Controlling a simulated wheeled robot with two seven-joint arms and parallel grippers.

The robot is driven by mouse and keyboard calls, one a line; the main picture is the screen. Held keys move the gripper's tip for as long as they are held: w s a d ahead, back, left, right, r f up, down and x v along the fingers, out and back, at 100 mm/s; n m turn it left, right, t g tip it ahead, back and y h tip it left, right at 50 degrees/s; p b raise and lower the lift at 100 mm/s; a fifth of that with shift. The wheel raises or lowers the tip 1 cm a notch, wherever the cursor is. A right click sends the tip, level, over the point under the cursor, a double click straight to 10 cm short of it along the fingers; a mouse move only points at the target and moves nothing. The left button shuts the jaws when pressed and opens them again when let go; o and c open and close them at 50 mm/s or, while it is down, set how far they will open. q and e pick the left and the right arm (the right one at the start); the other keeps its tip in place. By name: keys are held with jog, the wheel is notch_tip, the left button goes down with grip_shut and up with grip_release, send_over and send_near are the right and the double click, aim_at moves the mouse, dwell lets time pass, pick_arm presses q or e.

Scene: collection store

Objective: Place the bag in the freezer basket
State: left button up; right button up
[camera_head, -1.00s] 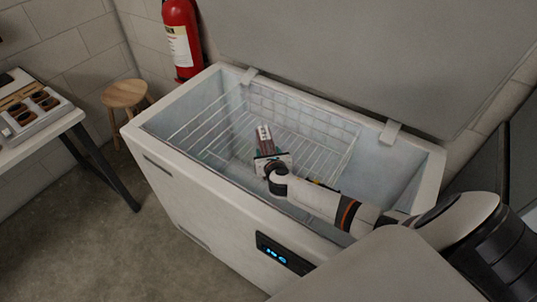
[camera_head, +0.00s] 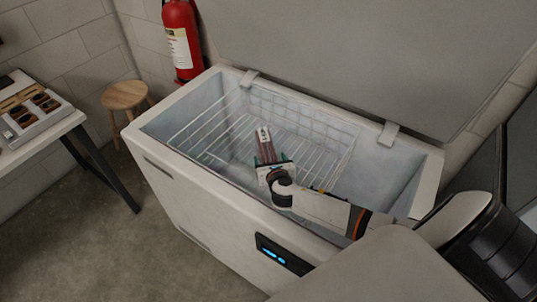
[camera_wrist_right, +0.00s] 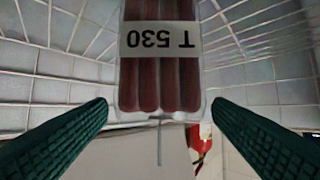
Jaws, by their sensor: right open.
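The bag (camera_head: 266,149) is a clear pack of dark red tubes with a white label. In the right wrist view the bag (camera_wrist_right: 160,75) shows "T 530" upside down. It stands over the wire freezer basket (camera_head: 215,122), inside the open chest freezer; I cannot tell whether it rests on the wires. My right gripper (camera_head: 274,164) is open at the bag's near end. In the wrist view its green fingers (camera_wrist_right: 160,108) stand apart on either side of the bag, with gaps. My left gripper is not in view.
The freezer's front rim (camera_head: 215,181) runs below my right arm. Its raised lid (camera_head: 350,60) stands behind. A fire extinguisher (camera_head: 181,42), a wooden stool (camera_head: 124,95) and a table with a tray (camera_head: 38,115) are at left. The freezer's right part looks free.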

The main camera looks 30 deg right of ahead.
jog(key=shift+v, duration=1.65)
